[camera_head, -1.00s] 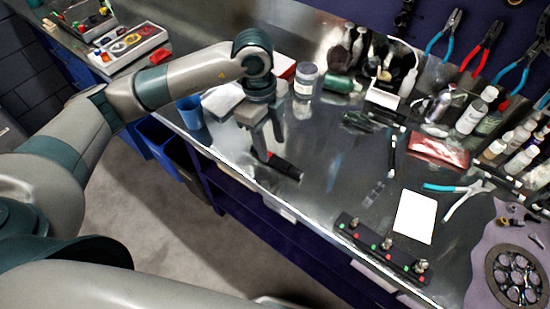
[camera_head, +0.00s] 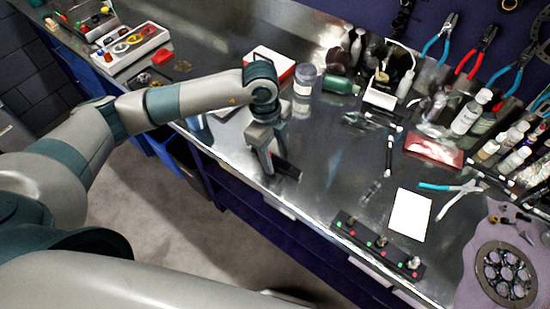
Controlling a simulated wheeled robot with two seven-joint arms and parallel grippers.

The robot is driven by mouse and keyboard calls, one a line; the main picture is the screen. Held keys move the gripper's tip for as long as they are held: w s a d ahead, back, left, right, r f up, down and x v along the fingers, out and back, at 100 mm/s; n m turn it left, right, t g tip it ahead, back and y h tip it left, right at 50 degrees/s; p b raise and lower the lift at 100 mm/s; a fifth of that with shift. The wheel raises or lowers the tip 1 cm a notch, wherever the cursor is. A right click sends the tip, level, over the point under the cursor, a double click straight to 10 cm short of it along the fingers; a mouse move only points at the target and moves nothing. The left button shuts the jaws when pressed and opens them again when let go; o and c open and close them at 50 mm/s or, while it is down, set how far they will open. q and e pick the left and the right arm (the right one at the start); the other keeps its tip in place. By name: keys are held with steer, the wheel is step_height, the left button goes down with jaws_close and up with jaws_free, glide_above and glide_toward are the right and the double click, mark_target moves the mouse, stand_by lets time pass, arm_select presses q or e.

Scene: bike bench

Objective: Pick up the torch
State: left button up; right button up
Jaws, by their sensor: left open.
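A short black object, which looks like the torch (camera_head: 288,170), lies on the metal bench near its front edge. My left gripper (camera_head: 273,157) points down over it, with its fingers spread and open. The near finger stands beside the object's left end and hides part of it. I cannot tell whether the fingers touch it. My right gripper is out of view.
A blue cup (camera_head: 196,122) is partly hidden behind my left arm. A black strip with knobs (camera_head: 378,243) lies along the front edge.

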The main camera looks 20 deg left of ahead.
mark_target(281, 160)
arm_select(q)
jaws_close()
steer(key=shift+r, duration=0.1)
steer(key=shift+w+r+b, duration=0.1)
steer(key=shift+r+b, duration=0.3)
steer(key=shift+r, duration=0.05)
steer(key=r+b, duration=0.1)
steer(key=d+r+b, duration=0.1)
steer(key=r, duration=0.1)
steer(key=shift+r, duration=0.1)
steer(key=s+d+r+b, duration=0.2)
steer(key=d+r, duration=0.4)
steer(key=d, duration=0.4)
steer(key=shift+s+d+r+b, duration=0.15)
steer(key=shift+d+r+b, duration=0.2)
steer(key=shift+b, duration=0.55)
steer(key=shift+a, duration=0.1)
